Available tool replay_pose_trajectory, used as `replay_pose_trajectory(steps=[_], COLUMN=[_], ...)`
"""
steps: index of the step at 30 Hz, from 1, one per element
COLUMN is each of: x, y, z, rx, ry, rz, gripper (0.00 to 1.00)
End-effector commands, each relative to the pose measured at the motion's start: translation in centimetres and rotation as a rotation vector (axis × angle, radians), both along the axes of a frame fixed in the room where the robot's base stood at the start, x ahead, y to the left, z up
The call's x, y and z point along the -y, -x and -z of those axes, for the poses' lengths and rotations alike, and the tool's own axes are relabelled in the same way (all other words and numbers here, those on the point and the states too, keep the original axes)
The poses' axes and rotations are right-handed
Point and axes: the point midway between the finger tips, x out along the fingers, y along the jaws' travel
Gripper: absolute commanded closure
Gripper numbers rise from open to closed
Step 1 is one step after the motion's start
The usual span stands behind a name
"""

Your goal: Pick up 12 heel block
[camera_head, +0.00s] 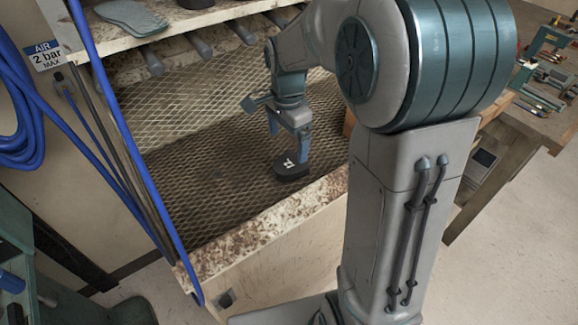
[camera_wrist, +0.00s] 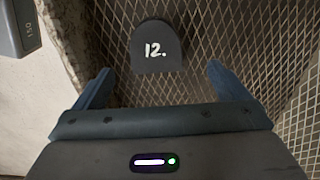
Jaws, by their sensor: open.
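The heel block (camera_head: 291,168) is a small black piece with a white "12" on its top, also shown in the wrist view (camera_wrist: 157,60). It sits on the wire mesh of the bench recess, close to the stained front edge. My gripper (camera_head: 301,156) points down just above or beside it in the head view. In the wrist view my gripper (camera_wrist: 157,88) is open, its two blue fingers apart to the left and right of the block's near side. Nothing shows between them but mesh and the block's near end. I cannot tell the exact height gap.
The stained front ledge (camera_head: 270,228) borders the mesh (camera_head: 215,150). A shelf (camera_head: 180,27) with rollers beneath it overhangs the back. Blue hoses (camera_head: 130,160) hang at the left. A wooden workbench (camera_head: 540,110) with tools stands at the right. Mesh left of the block is clear.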

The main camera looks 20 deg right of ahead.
Motion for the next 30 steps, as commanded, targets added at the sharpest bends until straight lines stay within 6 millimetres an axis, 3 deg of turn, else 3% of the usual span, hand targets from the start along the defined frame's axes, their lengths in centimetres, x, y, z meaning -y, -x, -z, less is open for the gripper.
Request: replay_pose_trajectory(steps=[3, 11, 18, 27, 30], x=[0.0, 0.1, 0.2, 0.2, 0.2], y=[0.0, 0.3, 0.6, 0.6, 0.6], z=[1.7, 3.7, 7.1, 7.7, 7.7], rx=[-0.001, -0.002, -0.002, 0.002, 0.001], ry=[0.0, 0.001, 0.001, 0.0, 0.001], rz=[0.0, 0.0, -0.001, -0.001, -0.001], gripper=[0.05, 0.05, 0.05, 0.05, 0.3])
